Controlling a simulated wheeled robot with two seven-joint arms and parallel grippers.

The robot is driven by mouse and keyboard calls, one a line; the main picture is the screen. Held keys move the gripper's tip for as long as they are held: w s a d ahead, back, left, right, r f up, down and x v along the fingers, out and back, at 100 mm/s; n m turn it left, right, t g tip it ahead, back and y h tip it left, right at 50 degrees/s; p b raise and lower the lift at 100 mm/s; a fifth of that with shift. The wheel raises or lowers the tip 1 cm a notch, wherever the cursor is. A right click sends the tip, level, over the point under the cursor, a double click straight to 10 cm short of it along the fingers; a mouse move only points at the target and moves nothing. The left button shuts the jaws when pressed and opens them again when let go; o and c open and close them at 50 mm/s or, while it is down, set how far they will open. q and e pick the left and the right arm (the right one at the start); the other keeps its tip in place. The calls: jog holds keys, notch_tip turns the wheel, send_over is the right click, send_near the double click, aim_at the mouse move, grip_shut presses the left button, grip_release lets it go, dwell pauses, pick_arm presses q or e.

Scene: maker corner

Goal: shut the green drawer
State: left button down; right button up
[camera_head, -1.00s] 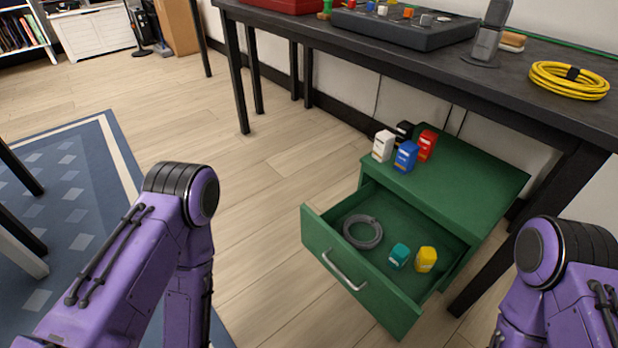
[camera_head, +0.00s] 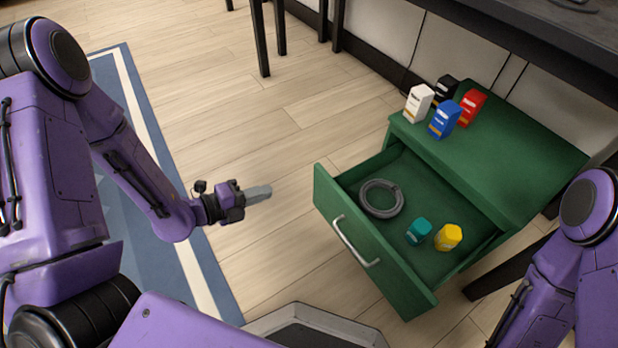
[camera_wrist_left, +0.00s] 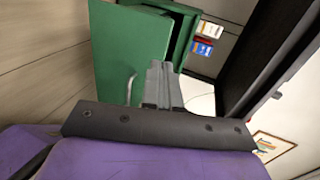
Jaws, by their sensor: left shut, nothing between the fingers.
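The green drawer (camera_head: 372,258) stands open, pulled out of the green cabinet (camera_head: 520,165) toward the lower left. A silver bar handle (camera_head: 354,243) is on its front. Inside lie a grey cable coil (camera_head: 381,198), a teal item (camera_head: 418,231) and a yellow item (camera_head: 448,237). My left gripper (camera_head: 260,193) is shut and empty, left of the drawer front and apart from it. In the left wrist view the gripper (camera_wrist_left: 160,82) points at the drawer front (camera_wrist_left: 128,50). My right arm shows at the right edge; its gripper is out of view.
Small white, black, blue and red boxes (camera_head: 445,120) stand on the cabinet top. A dark table (camera_head: 500,32) runs above and behind it, with legs near the cabinet. The wooden floor (camera_head: 285,245) before the drawer is clear. A blue rug (camera_head: 150,245) lies at left.

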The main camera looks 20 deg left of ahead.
pick_arm(q)
jog(key=b, duration=0.3)
send_near(319, 172)
jog(key=f, duration=0.2)
jog(key=w+d+b, duration=0.1)
jog(key=w, duration=0.1)
jog(key=w+d+b, duration=0.1)
jog(key=w+d, duration=0.1)
jog(key=shift+d+f+b, duration=0.15)
jog(key=shift+d+b, duration=0.05)
jog(key=shift+b, duration=0.1)
jog(key=shift+w+d, duration=0.25)
jog(key=shift+w, duration=0.15)
pick_arm(e)
jog(key=s+d+f+n+g, duration=0.1)
jog(key=d+f+n, duration=0.1)
jog(key=f, duration=0.3)
jog(key=shift+s+d+n, duration=0.2)
jog(key=shift+d+n, duration=0.2)
jog(key=shift+d, duration=0.2)
pick_arm(q)
jog(key=shift+w, duration=0.1)
pick_arm(e)
jog(key=shift+s+r, duration=0.1)
